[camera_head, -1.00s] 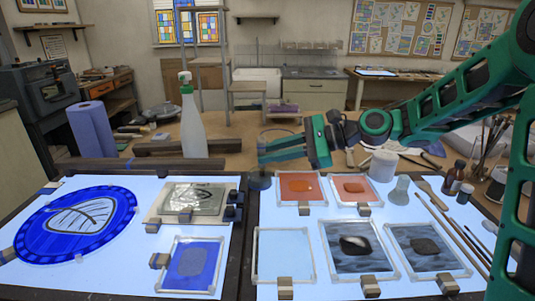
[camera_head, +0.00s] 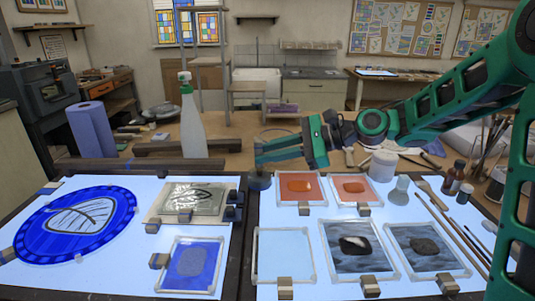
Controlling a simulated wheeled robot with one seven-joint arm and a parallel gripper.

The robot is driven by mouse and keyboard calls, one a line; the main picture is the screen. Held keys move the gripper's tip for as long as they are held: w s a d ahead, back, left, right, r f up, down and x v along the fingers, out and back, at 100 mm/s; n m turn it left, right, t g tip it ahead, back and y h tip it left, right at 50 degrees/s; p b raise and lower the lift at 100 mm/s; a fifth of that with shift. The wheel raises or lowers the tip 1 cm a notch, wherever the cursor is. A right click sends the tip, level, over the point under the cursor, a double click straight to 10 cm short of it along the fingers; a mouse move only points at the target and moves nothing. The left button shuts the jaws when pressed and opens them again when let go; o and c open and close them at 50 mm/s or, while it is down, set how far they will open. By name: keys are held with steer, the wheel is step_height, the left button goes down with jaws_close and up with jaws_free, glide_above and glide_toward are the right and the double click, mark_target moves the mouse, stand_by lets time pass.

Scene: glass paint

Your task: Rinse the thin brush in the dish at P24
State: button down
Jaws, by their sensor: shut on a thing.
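My green gripper (camera_head: 258,154) reaches in from the right over the far edge of the light table, its fingers pointing left. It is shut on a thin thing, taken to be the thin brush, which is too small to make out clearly. A small dark round dish (camera_head: 259,182) sits just below the fingertips, at the far edge between the two lit panels. I cannot tell whether the brush tip touches it or what is in it. No P24 label is readable.
Orange glass tiles (camera_head: 297,188) lie right of the dish, and a white pot (camera_head: 383,165) stands behind them. A spray bottle (camera_head: 192,125) stands to the left. Loose brushes (camera_head: 452,231) lie along the right panel. A blue round glass piece (camera_head: 75,222) fills the left panel.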

steer(key=shift+r, duration=0.15)
step_height(320, 180, up, 8)
steer(key=s, duration=0.1)
steer(key=shift+s, duration=0.35)
stand_by(0.7)
stand_by(0.4)
